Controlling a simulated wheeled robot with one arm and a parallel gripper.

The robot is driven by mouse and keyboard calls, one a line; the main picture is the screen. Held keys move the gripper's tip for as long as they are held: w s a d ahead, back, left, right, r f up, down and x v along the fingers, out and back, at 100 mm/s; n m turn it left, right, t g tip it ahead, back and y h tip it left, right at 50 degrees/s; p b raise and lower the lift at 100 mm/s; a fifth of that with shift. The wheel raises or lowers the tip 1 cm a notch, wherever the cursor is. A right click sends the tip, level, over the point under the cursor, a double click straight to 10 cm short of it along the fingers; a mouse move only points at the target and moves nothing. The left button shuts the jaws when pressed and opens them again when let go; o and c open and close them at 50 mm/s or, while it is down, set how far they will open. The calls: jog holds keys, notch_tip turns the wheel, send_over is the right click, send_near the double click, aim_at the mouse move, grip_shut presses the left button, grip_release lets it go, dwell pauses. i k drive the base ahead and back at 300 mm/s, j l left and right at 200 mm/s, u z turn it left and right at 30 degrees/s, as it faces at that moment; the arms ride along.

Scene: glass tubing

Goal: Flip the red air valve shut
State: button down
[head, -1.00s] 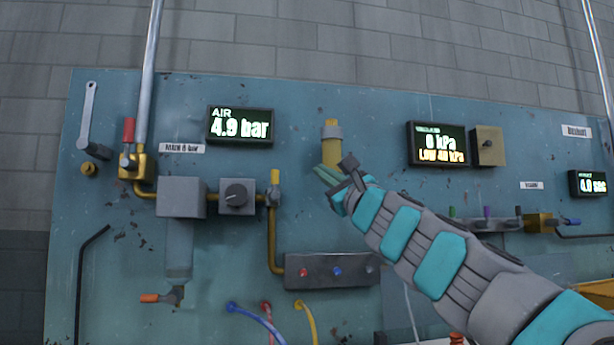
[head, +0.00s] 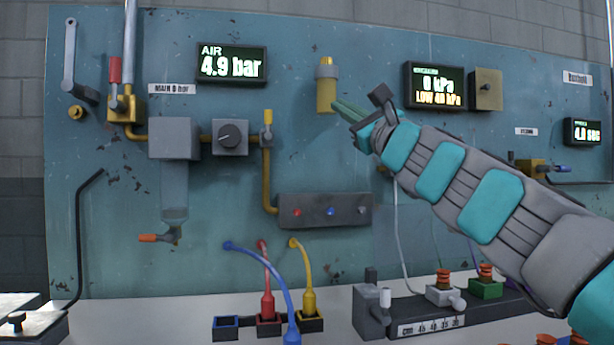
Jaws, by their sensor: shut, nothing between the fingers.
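The red air valve handle (head: 115,70) stands upright on a brass valve body (head: 123,109) at the upper left of the panel, on the pipe beside the "MAIN" label. The AIR display (head: 231,64) to its right reads 4.9 bar. My gripper (head: 340,108) is at the centre right, shut and empty, its fingers pointing left. It is well to the right of the red handle, and appears close to a yellow cylindrical fitting (head: 326,87); I cannot tell whether they touch.
A grey lever (head: 69,52) is left of the red one. Hoses (head: 265,275) and a fixture (head: 425,312) are below.

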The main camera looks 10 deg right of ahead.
aim_at(116, 106)
jog(key=k+l, duration=0.25)
jog(key=k, duration=0.2)
jog(key=k+l, duration=0.3)
jog(key=k, duration=0.2)
